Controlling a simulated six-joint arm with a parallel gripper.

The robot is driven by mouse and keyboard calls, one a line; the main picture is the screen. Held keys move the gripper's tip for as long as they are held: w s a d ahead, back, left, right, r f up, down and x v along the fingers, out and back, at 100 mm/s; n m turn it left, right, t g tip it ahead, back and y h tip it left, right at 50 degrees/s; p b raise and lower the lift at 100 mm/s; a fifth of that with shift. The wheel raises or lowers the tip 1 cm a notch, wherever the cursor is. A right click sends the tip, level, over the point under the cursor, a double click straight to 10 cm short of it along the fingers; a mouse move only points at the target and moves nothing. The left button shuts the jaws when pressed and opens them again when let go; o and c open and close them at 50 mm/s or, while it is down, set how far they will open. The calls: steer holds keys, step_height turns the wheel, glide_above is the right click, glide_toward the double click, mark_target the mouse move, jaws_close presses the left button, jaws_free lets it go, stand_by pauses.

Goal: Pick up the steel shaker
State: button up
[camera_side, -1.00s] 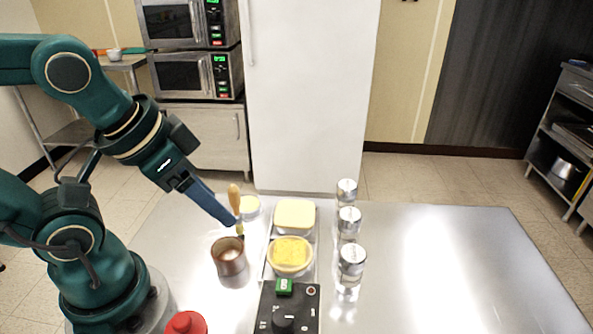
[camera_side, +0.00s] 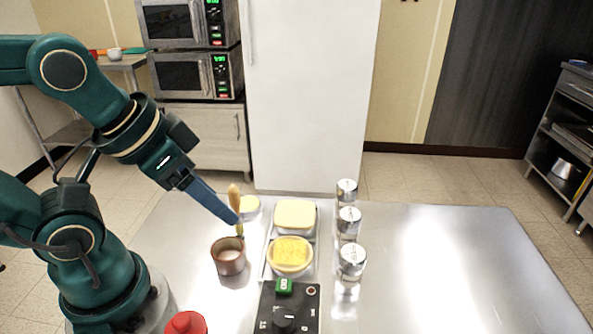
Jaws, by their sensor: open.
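Three steel shakers stand upright in a row on the steel table. The far shaker (camera_side: 347,191), the middle shaker (camera_side: 349,220) and the near shaker (camera_side: 352,260) are right of the food containers. The frames do not show which one the task means. My gripper (camera_side: 236,221) is open and points down to the right. Its blue fingers are above the copper-brown cup, left of all the shakers and apart from them. The gap between the fingertips is hard to see from this side.
A copper-brown cup (camera_side: 228,257) and a wooden-handled brush (camera_side: 234,198) are close to my fingertips. Between them and the shakers are yellow-filled containers (camera_side: 295,214), (camera_side: 290,256) and a black scale (camera_side: 300,297). A red-topped item (camera_side: 187,323) is at front. The table's right side (camera_side: 450,270) is clear.

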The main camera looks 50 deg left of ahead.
steer(key=o, duration=0.3)
